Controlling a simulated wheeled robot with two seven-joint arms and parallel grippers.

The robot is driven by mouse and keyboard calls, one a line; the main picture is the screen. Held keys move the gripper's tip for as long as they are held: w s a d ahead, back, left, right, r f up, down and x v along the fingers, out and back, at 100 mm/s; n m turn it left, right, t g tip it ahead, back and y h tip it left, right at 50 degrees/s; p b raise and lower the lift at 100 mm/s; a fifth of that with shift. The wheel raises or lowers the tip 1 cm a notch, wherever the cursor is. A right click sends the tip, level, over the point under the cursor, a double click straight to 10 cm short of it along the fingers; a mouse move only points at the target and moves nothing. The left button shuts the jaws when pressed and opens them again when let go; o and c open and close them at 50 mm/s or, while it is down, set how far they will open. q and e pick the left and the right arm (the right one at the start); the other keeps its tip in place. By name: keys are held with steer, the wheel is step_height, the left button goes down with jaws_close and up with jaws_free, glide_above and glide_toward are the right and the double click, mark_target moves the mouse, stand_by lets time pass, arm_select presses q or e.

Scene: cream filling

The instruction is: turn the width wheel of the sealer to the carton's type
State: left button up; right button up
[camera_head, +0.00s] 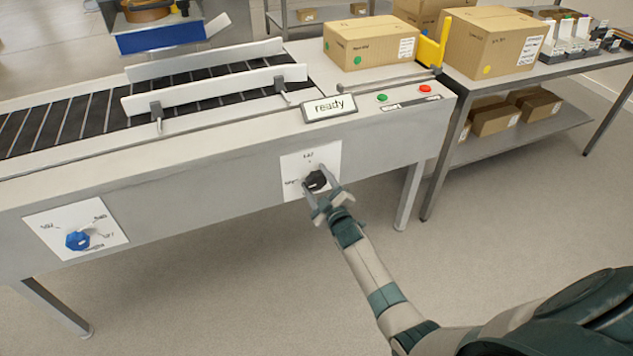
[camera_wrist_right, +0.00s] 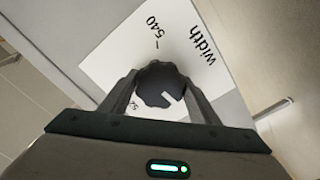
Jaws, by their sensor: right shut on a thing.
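The black width wheel (camera_head: 315,181) sits on a white plate (camera_head: 297,164) on the front of the sealer (camera_head: 230,183). In the right wrist view the wheel (camera_wrist_right: 161,84) has a white pointer mark toward its lower right, and the plate reads "width" and "540"; another label is partly hidden. My right gripper (camera_head: 322,187) is shut on the wheel, one finger on each side. A carton (camera_head: 369,41) with a green dot and a white label stands on the sealer's right end. My left gripper is not in view.
A blue knob (camera_head: 78,240) sits on another plate at the left. A sign reading "ready" (camera_head: 329,107), a green button (camera_head: 382,97) and a red button (camera_head: 425,88) are on top. A carton with a yellow dot (camera_head: 493,42) stands on the right table.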

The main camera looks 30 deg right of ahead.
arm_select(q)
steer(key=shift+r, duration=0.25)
arm_select(e)
steer(key=shift+f+n, duration=0.1)
steer(key=shift+n, duration=0.2)
steer(key=o, duration=1.1)
steer(key=shift+c, duration=0.2)
steer(key=shift+s, duration=0.1)
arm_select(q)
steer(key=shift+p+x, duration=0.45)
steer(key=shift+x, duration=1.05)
arm_select(e)
steer(key=s+a, duration=0.1)
steer(key=s, duration=1.6)
steer(key=shift+a, duration=0.15)
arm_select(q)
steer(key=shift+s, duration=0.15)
arm_select(e)
steer(key=shift+s, duration=0.1)
